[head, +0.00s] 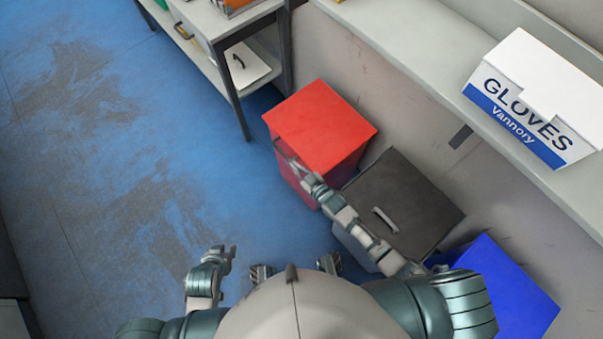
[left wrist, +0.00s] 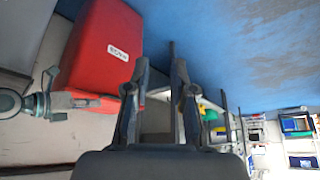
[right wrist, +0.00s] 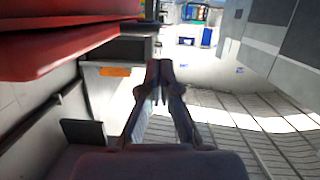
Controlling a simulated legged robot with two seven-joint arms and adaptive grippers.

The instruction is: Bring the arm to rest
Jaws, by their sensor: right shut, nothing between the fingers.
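My left gripper (head: 228,258) is low at the left side of my body, over the blue floor. In the left wrist view its two fingers (left wrist: 160,68) stand apart with nothing between them. My right arm reaches forward, and its gripper (head: 288,156) is in front of the red box (head: 325,127). I cannot tell whether it touches the box. In the right wrist view the fingertips (right wrist: 159,68) meet, with nothing held. The red box also shows in the left wrist view (left wrist: 100,45), with my right arm near it.
A dark cabinet (head: 405,200) with a handle stands beside the red box, under my right arm. A blue box (head: 510,290) is at the right. A shelf (head: 420,60) holds a glove box (head: 535,95). A table (head: 215,25) stands at the back. The blue floor (head: 110,150) at left is clear.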

